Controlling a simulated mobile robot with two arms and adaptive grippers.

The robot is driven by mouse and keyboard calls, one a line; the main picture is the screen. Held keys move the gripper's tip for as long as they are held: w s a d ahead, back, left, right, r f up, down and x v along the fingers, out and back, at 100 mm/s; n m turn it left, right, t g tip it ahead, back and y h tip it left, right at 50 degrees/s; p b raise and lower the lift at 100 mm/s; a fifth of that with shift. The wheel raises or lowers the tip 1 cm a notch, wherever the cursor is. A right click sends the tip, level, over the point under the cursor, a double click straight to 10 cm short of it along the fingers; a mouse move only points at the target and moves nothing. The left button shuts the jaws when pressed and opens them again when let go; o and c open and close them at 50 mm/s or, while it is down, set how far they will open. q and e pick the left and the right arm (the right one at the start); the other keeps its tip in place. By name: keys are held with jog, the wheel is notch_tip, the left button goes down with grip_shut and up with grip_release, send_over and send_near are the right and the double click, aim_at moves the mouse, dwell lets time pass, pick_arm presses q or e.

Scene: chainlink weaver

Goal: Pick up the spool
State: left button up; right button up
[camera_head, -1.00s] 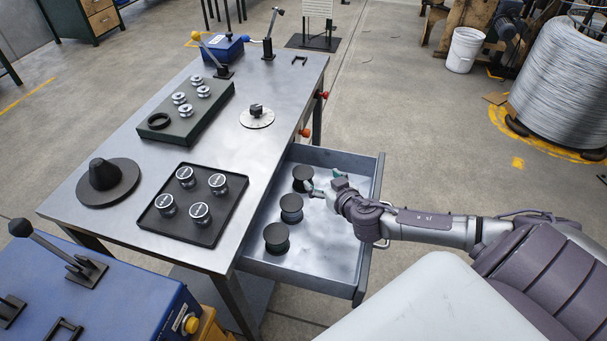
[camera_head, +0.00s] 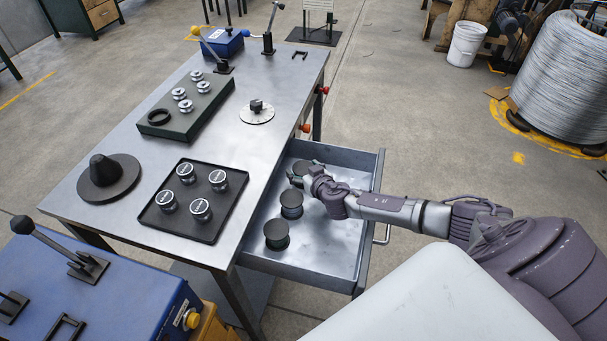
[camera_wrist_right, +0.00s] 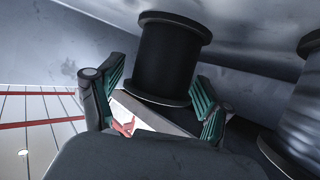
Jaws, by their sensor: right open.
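Three dark spools stand in a column in the open grey drawer. The far spool (camera_head: 301,168) is partly hidden behind my right gripper (camera_head: 302,179); the middle spool (camera_head: 291,203) and the near spool (camera_head: 276,235) stand clear of it. In the right wrist view the black spool (camera_wrist_right: 168,58) stands upright just ahead of my open right gripper (camera_wrist_right: 160,100), its lower flange close to the two green-padded fingers. Whether the fingers touch it I cannot tell. Another spool (camera_wrist_right: 298,110) with a greyish winding shows at the right edge. My left gripper is not in view.
The drawer (camera_head: 330,240) sticks out from the steel workbench (camera_head: 262,150), with its walls around the spools. Free drawer floor lies right of the spools. A black tray (camera_head: 207,233) with several silver-topped cylinders sits on the bench.

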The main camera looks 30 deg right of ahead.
jog(key=x, duration=0.2)
jog(key=shift+w+f, duration=0.15)
jog(key=shift+w, duration=0.2)
jog(key=shift+d, duration=0.1)
jog(key=c, duration=1.4)
jog(key=shift+c, duration=0.3)
